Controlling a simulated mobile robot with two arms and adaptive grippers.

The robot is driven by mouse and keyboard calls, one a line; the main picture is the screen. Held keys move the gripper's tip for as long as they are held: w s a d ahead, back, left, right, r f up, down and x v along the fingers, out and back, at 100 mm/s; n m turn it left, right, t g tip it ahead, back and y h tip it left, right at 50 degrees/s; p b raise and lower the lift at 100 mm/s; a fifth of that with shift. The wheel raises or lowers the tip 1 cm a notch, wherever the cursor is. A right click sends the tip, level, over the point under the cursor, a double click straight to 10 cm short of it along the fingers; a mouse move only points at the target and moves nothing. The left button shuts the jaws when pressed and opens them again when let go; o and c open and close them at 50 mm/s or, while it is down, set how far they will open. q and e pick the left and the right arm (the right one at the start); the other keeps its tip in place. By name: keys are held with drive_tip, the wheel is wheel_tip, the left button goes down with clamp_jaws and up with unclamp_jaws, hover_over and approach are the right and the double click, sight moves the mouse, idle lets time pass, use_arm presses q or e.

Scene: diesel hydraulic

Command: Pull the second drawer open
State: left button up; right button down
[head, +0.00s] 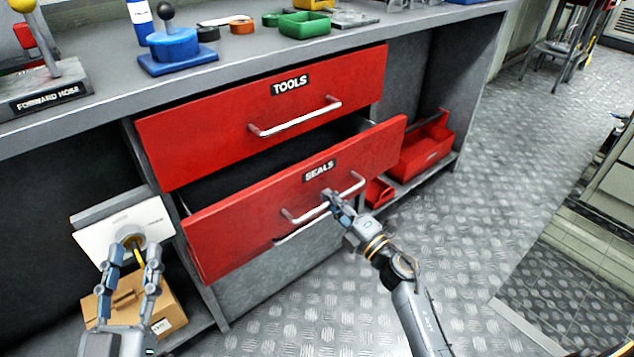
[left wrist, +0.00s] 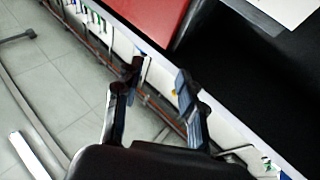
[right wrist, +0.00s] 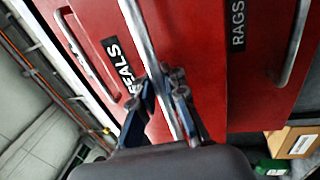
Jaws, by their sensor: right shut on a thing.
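The second drawer (head: 230,236), red and labelled SEALS, stands partly open below the TOOLS drawer (head: 220,130), with a dark gap showing behind its front. My right gripper (head: 332,197) is shut on the SEALS drawer's metal handle (head: 298,216), near its middle. In the right wrist view, the handle (right wrist: 140,35) passes between the fingers of my right gripper (right wrist: 165,82), beside the SEALS label. My left gripper (head: 133,252) is open and empty at the lower left, apart from the drawers; its spread fingers also show in the left wrist view (left wrist: 160,72).
A cardboard box (head: 165,300) and a pale panel (head: 95,245) are at the lower left. A red open toolbox (head: 425,148) sits on the shelf right of the drawers. The bench top (head: 240,62) holds several small items. The metal floor (head: 480,230) at right is clear.

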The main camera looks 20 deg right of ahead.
use_arm(q)
wheel_tip(320, 180, down, 12)
drive_tip(key=s+a+g+y+p, duration=0.1)
drive_tip(key=a+g+y+p, duration=0.1)
drive_tip(key=g, duration=0.5)
drive_tip(key=shift+s+g, duration=0.15)
drive_tip(key=shift+g, duration=0.25)
use_arm(e)
drive_tip(key=r+v, duration=0.3)
drive_tip(key=v, duration=1.2)
drive_tip(key=shift+s+d+f, duration=0.15)
drive_tip(key=shift+s+f, duration=0.05)
drive_tip(key=shift+s, duration=0.35)
use_arm(q)
drive_tip(key=shift+f, duration=0.1)
use_arm(e)
drive_tip(key=c, duration=1.4)
unclamp_jaws()
drive_tip(key=v, duration=1.2)
